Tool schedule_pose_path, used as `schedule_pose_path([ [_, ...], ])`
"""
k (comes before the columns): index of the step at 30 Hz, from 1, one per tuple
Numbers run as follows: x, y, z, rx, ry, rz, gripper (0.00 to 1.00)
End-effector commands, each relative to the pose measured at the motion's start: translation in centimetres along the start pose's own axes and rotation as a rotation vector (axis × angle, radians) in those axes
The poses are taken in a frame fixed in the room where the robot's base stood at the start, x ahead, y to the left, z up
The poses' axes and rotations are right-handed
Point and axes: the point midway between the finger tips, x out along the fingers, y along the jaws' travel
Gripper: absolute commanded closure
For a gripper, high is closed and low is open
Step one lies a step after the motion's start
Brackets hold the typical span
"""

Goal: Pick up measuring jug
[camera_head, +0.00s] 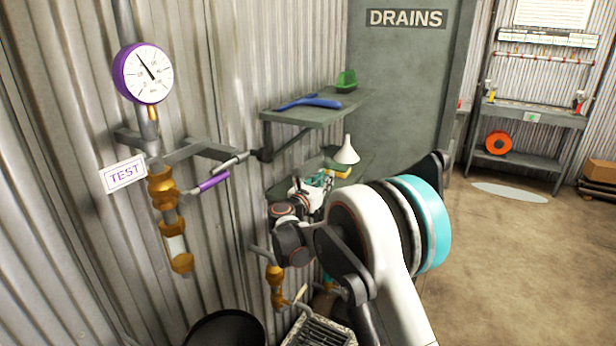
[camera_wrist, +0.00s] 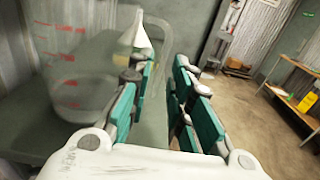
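The measuring jug (camera_wrist: 70,70) is clear, with red markings, and fills the left of the wrist view above a grey-green shelf (camera_wrist: 28,128). Its clear handle curves on the right side, at the gap between my fingertips or just beyond; I cannot tell which. My gripper (camera_wrist: 165,66) is open, with its teal finger pads apart and nothing visibly clamped. In the head view my gripper (camera_head: 318,186) is at the lower wall shelf, and the jug cannot be clearly made out there.
A white funnel (camera_head: 346,151) stands close by on the lower shelf, behind the jug in the wrist view (camera_wrist: 135,38). A yellow item (camera_head: 338,172) lies near it. The upper shelf (camera_head: 318,110) holds a blue tool (camera_head: 310,102) and a green item (camera_head: 346,80). Open floor lies right.

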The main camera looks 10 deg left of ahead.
Motion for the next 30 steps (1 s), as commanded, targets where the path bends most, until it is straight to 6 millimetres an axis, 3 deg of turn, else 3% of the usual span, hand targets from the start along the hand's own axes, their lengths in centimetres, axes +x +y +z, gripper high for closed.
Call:
schedule_pose_path([
  [13, 4.9, -0.3, -0.1, -0.001, 0.000, 0.000, 0.81],
  [22, 5.5, -0.3, 0.1, -0.001, 0.000, 0.001, 0.81],
  [23, 5.4, -0.3, 0.1, -0.001, 0.000, 0.001, 0.83],
  [25, 5.4, -0.3, 0.1, -0.001, 0.000, 0.001, 0.99],
  [30, 5.4, -0.3, 0.1, -0.001, 0.000, 0.001, 1.00],
])
